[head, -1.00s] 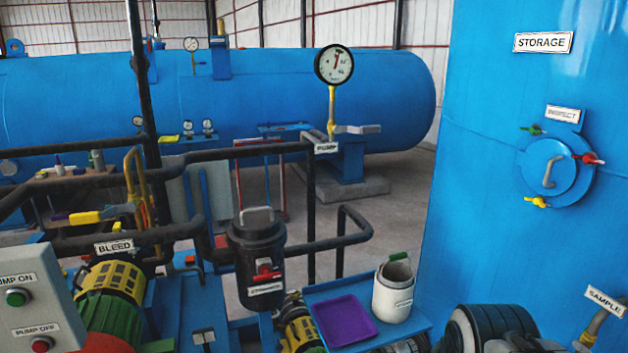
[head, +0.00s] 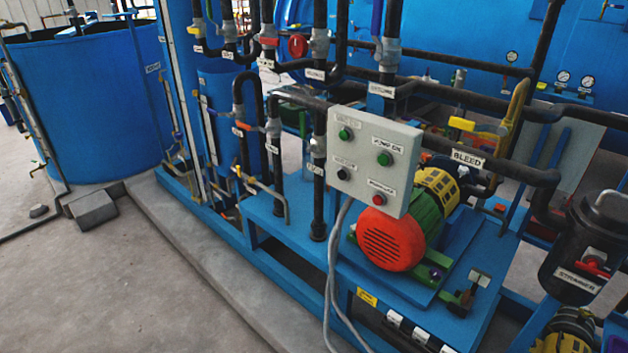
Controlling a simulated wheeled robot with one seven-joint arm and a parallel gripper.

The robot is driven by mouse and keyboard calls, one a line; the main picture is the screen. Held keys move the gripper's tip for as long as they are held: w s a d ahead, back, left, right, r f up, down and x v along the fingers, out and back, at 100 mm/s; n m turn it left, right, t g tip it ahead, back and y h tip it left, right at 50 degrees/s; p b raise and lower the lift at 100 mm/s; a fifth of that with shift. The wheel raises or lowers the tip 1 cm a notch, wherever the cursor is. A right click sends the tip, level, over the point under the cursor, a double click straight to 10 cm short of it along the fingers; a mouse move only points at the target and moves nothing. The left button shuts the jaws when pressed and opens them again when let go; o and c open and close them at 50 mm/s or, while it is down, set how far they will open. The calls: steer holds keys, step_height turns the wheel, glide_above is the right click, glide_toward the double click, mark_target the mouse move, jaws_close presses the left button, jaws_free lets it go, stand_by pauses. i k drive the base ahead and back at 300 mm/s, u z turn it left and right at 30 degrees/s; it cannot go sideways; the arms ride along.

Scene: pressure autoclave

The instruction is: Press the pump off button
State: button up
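A light grey control box (head: 365,160) stands near the middle of the head view, above a pump motor. It carries two green buttons in its upper row, the right one being the pump on button (head: 384,158). In the lower row are a black button (head: 343,173) at left and the red pump off button (head: 379,198) at right. The small label above the red button is hard to read now, but the earlier frame reads PUMP OFF in that place. My gripper is not in view.
The motor (head: 392,238), with a red end and green body, sits on a blue skid just below the box. Black pipes (head: 318,150) rise behind and left of it. Grey cables (head: 333,270) hang below. Open concrete floor (head: 160,275) lies at front left.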

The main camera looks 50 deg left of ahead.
mark_target(378, 201)
steer(key=u, duration=1.7)
